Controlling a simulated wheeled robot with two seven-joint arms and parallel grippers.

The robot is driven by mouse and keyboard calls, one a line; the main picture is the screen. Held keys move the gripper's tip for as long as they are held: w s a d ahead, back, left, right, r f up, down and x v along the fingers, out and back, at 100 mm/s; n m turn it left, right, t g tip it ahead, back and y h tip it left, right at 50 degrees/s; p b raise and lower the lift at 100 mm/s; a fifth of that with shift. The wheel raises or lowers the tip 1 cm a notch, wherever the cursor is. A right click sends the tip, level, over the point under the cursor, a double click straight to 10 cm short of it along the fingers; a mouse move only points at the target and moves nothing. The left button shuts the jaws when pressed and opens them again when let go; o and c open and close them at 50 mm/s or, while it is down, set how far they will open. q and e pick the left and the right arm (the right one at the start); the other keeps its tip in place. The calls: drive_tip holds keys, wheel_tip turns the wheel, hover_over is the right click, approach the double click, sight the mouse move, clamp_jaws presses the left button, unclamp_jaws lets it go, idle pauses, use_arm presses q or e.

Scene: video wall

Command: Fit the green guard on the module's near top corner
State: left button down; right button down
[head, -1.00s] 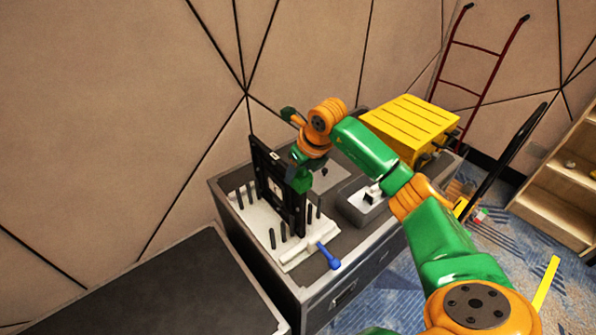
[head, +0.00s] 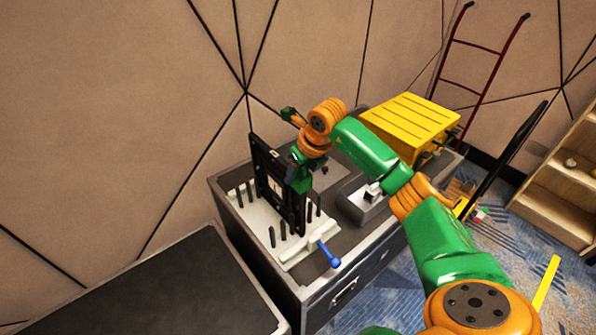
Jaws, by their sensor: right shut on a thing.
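The module is a black upright frame (head: 277,185) standing in a white holder (head: 262,232) with several dark pegs. My right gripper (head: 300,180) is at the module's near top corner, at the end of the green and orange arm. A small green patch shows at that corner, but I cannot tell the green guard apart from my own green gripper parts. The fingertips are largely hidden by the wrist and too small to make out. My left gripper is not in view.
The holder stands on a grey cabinet (head: 319,291). A blue-handled lever (head: 330,256) sticks out at its front. A grey box (head: 362,208) and a yellow ribbed case (head: 410,125) are to the right. A dark flat surface (head: 165,290) lies at the lower left.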

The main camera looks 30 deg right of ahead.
drive_tip(key=shift+f, duration=0.15)
unclamp_jaws()
idle(0.4)
wheel_tip(320, 180, up, 8)
drive_tip(key=p, duration=0.7)
